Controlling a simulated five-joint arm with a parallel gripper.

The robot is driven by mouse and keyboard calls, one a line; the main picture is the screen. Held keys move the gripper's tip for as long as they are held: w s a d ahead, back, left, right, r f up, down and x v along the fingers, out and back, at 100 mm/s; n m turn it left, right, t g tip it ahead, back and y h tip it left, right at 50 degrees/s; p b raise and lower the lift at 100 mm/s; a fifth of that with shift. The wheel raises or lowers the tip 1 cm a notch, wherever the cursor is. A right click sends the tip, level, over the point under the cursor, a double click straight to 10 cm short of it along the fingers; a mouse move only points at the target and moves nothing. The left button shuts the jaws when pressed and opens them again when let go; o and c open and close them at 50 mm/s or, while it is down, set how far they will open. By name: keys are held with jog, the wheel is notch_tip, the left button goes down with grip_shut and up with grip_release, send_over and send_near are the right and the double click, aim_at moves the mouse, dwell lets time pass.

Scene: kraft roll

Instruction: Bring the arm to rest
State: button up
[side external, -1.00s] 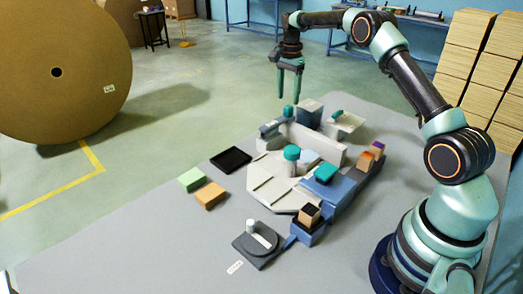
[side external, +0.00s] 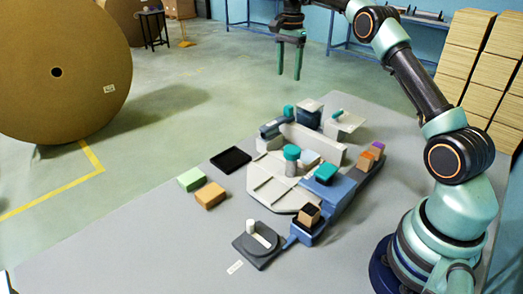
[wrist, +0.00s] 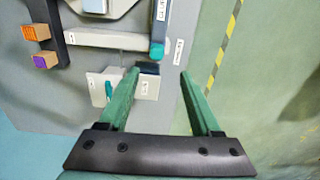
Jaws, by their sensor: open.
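My gripper (side external: 289,76) hangs above the far end of the table, its two green fingers pointing down. They are apart with nothing between them. In the wrist view the fingers (wrist: 158,75) are also spread and empty. Below is a grey and blue station (side external: 270,190) with a teal-capped post (side external: 291,153) and a teal block (side external: 326,173). The gripper is clear of it and touches nothing that I can see. In the wrist view a small teal-handled part (wrist: 109,92) sits on a light plate left of the fingertips.
A black tray (side external: 231,159), a green block (side external: 191,179) and an orange block (side external: 210,195) lie on the grey table (side external: 130,235). A dark turntable (side external: 256,244) stands in front. A large kraft roll (side external: 65,65) is at left, stacked boxes (side external: 470,60) at right.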

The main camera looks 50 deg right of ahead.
jog(key=s+a+r+n+t, duration=0.3)
jog(key=s+a+r+n, duration=0.65)
jog(key=a, duration=0.35)
jog(key=s+a+f+n+t, duration=0.1)
jog(key=s+a+f+n, duration=0.2)
jog(key=s, duration=0.4)
jog(key=s+a+f+n+t, duration=0.1)
jog(key=s+a+f+n, duration=0.2)
jog(key=s+a+n, duration=0.2)
jog(key=shift+s+f, duration=0.2)
jog(key=shift+s, duration=1)
